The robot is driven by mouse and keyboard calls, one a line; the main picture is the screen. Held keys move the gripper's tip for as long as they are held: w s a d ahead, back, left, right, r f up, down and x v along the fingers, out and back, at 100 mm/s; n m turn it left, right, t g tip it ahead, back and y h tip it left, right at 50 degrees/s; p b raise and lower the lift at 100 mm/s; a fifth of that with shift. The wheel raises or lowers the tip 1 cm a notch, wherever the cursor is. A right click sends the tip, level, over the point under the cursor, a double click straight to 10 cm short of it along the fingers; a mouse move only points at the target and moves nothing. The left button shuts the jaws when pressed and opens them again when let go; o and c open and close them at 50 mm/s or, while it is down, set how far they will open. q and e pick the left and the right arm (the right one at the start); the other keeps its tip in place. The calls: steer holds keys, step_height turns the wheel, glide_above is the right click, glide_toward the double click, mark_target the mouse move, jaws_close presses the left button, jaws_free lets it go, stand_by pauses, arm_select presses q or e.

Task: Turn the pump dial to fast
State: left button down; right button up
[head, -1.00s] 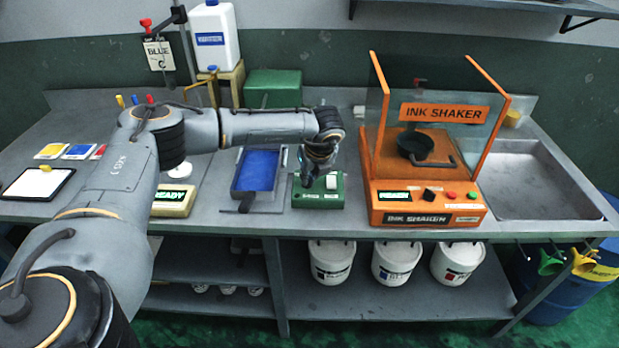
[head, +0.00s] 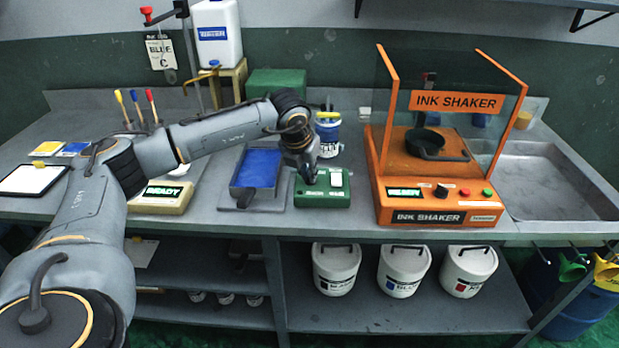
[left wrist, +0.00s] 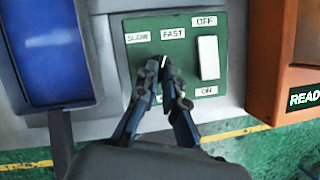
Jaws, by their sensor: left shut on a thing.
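The green pump box (head: 335,202) stands on the bench in the head view. In the left wrist view the box's face (left wrist: 190,50) carries a SLOW label (left wrist: 138,37), a FAST label (left wrist: 173,33) and a white rocker switch (left wrist: 208,57) between OFF and ON. My left gripper (left wrist: 165,72) is shut on the dial below SLOW and FAST. The fingers mostly hide the dial. A short white mark (left wrist: 165,62) between the fingertips points up, roughly at FAST. The left gripper (head: 308,172) also shows over the box in the head view. My right gripper is not in view.
A blue tray (head: 257,168) lies left of the box. The orange ink shaker (head: 432,200) stands to its right, with a gap. A blue-labelled tub (head: 328,130) stands behind the gripper. Several buckets (head: 404,272) sit on the lower shelf.

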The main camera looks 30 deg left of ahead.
arm_select(q)
steer(key=shift+a+m+h, duration=0.1)
steer(key=shift+m+h, duration=0.2)
steer(key=shift+m, duration=0.4)
steer(key=shift+b, duration=0.3)
steer(key=c, duration=1.5)
jaws_free()
steer(key=shift+o, duration=0.2)
steer(key=shift+r, duration=0.15)
steer(key=v, duration=1.1)
steer(key=shift+s+r, duration=0.2)
steer(key=shift+r, duration=0.15)
